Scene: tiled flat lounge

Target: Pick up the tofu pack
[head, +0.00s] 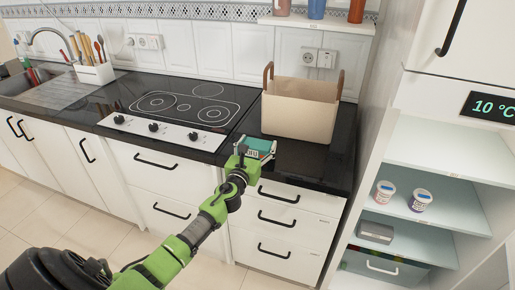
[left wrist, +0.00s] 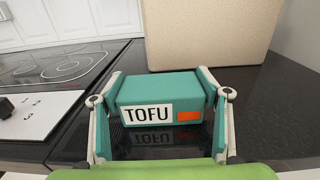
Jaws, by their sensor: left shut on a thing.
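The tofu pack (left wrist: 161,98) is a teal block with a white TOFU label and an orange patch. In the left wrist view it sits between the two fingers of my left gripper (left wrist: 160,105), which is shut on it. In the head view the pack (head: 259,145) shows at the front edge of the black counter, with my left gripper (head: 256,150) around it. A reflection of the pack shows on the glossy counter below it. I cannot tell whether the pack touches the counter. My right gripper is not in view.
A beige basket (head: 299,110) with brown handles stands on the counter just behind the pack. A cooktop (head: 184,105) lies to the left. An open fridge (head: 431,165) with two small tubs and a grey box stands at the right.

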